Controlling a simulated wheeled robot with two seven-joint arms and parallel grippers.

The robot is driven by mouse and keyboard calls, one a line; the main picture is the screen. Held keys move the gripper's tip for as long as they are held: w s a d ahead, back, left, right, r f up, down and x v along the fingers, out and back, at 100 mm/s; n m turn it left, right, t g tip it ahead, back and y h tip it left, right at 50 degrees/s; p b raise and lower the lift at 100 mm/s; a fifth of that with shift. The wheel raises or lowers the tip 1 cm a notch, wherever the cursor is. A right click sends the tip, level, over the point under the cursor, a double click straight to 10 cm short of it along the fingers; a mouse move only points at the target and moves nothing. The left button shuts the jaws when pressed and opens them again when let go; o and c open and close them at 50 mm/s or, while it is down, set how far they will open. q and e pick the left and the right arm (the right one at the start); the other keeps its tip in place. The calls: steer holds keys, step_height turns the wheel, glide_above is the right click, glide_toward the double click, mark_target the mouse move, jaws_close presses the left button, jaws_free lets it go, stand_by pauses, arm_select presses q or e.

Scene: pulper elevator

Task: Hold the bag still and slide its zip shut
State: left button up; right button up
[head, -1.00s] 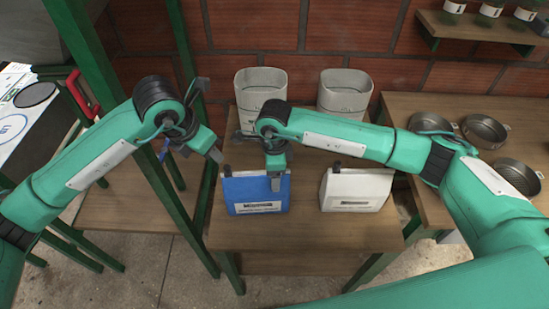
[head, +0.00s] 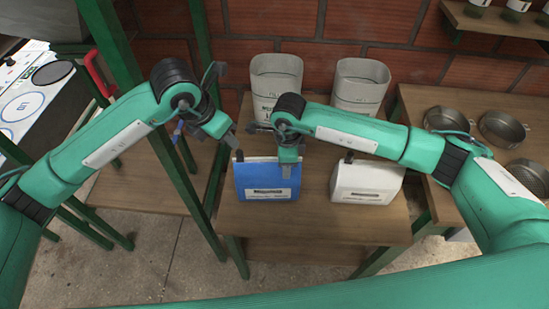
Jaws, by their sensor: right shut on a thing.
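A blue bag (head: 267,182) with a white label stands upright at the front of the wooden table. A small black zip slider (head: 239,155) shows at the left end of its top edge. My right gripper (head: 287,168) points down and is shut on the bag's top edge, right of its middle. One finger lies over the front face; the other is hidden behind. My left gripper (head: 231,138) is just above the bag's top left corner, near the slider and seemingly apart from it. Its finger gap is too small to judge.
A white bag (head: 367,183) with a black slider stands to the right. Two grey bins (head: 275,85) stand behind. Metal pans (head: 503,128) lie on the right table. A green post (head: 150,110) rises left of the table. The table front is clear.

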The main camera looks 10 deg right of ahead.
mark_target(238, 157)
arm_select(q)
steer(key=s+d+r+n+g+h, duration=0.2)
steer(key=s+d+n+h, duration=0.2)
steer(key=s+d+h, duration=0.3)
steer(key=s+d+r+n+g+h, duration=0.2)
steer(key=s+d+r+n+h, duration=0.15)
steer(key=s+d+h, duration=0.4)
steer(key=w+a+f+n+t+y, duration=0.15)
steer(key=w+a+n+t, duration=0.25)
steer(key=n+t, duration=0.6)
steer(key=w+a+f+n+t, duration=0.3)
steer(key=n+t, duration=0.4)
steer(key=n, duration=0.4)
steer(key=a+f+n+t+y, duration=0.1)
steer(key=a+f+n+y, duration=0.8)
steer(key=f+n+y, duration=0.3)
steer(key=shift+n+h, duration=0.45)
steer(key=shift+h, duration=0.25)
steer(key=x, duration=1.1)
steer(key=shift+d, duration=0.3)
steer(key=shift+c, duration=0.2)
jaws_close()
